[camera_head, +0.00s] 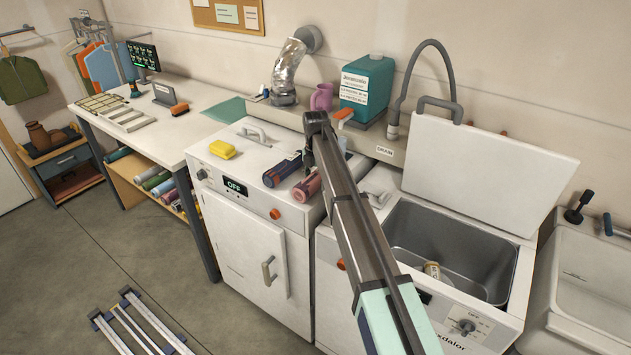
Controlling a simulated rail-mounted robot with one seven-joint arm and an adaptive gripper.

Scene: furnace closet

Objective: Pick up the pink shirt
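A rolled dusty-pink cloth (306,188), which looks like the pink shirt, lies on the front right of the white machine's top (245,173). A rolled dark blue cloth (282,170) lies just left of and behind it. My arm reaches in from the bottom right. My gripper (309,159) points down beyond the pink roll in the picture, close to both rolls. It appears apart from the pink roll, but the gap cannot be judged. The arm hides much of the gripper, so its opening does not show.
A yellow sponge (222,149) lies left on the same machine. A teal container (366,87) and pink mug (321,97) stand behind. To the right, a washer's raised lid (485,172) stands above its open tub (450,240), with a small can (432,270) inside.

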